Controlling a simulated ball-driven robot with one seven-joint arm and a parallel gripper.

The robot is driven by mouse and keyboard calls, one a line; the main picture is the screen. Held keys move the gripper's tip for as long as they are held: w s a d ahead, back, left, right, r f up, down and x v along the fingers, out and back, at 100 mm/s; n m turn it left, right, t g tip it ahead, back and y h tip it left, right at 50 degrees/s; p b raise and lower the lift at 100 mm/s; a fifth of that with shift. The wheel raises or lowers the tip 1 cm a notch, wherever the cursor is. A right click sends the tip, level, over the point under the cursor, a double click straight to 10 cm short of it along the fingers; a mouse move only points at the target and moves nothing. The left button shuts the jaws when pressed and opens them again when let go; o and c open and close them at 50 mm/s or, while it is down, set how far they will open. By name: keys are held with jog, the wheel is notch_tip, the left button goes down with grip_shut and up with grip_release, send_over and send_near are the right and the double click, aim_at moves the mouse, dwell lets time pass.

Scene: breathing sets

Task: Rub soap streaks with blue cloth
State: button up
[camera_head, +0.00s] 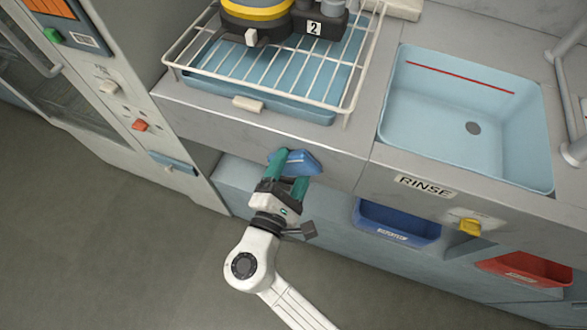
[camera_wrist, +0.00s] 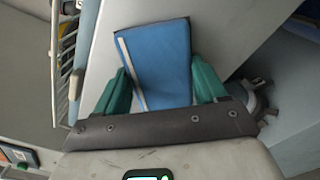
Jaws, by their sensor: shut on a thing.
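The blue cloth (camera_head: 297,161) is a folded pad with a pale stripe. In the head view it sits at the counter's front face, below the rack; whether it touches the face I cannot tell. My gripper (camera_head: 289,172) has its green fingers shut on the cloth. In the wrist view the cloth (camera_wrist: 155,58) fills the space between the fingers of my gripper (camera_wrist: 162,80), with its pale stripe toward the left. I cannot make out any soap streaks in either view.
A wire rack (camera_head: 335,75) over a blue tray (camera_head: 270,105) holds yellow-and-black gear. A light blue sink (camera_head: 430,120) with a red line is at right, above a RINSE label (camera_head: 425,187). Blue (camera_head: 395,222) and red (camera_head: 525,268) bins sit below. The floor at left is clear.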

jog(key=shift+p+v, duration=0.45)
jog(key=shift+v, duration=2.5)
jog(key=shift+s, duration=0.15)
jog(key=shift+v, duration=1.35)
jog(key=shift+r+p, duration=0.1)
jog(key=shift+p, duration=0.25)
